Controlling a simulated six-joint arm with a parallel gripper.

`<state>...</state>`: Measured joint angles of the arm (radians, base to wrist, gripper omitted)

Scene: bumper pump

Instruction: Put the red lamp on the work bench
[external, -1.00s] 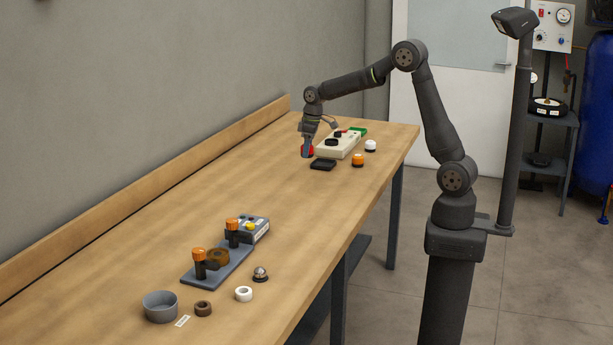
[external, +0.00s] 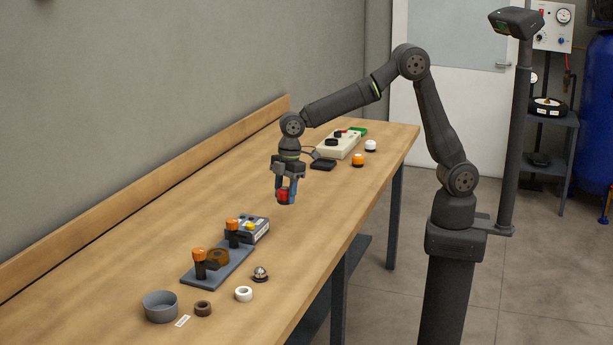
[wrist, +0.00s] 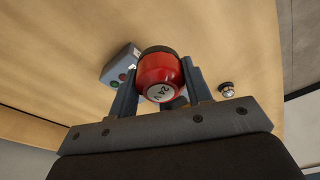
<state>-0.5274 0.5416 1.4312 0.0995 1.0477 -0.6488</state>
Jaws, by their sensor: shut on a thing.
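The red lamp (external: 284,195) is held between the fingers of my gripper (external: 286,192), which is shut on it. In the external view the gripper points down and holds the lamp above the middle of the work bench (external: 200,205). In the wrist view the red lamp (wrist: 161,74) sits between the two fingers, with a white "24 V" mark on its end facing the camera and a dark band at its far end. The fingers hide part of its sides.
A grey box with a yellow button (external: 250,228) stands below, beside a grey fixture plate with orange-topped clamps (external: 218,262). A beige box (external: 338,145) and orange lamp (external: 358,160) stand farther back.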

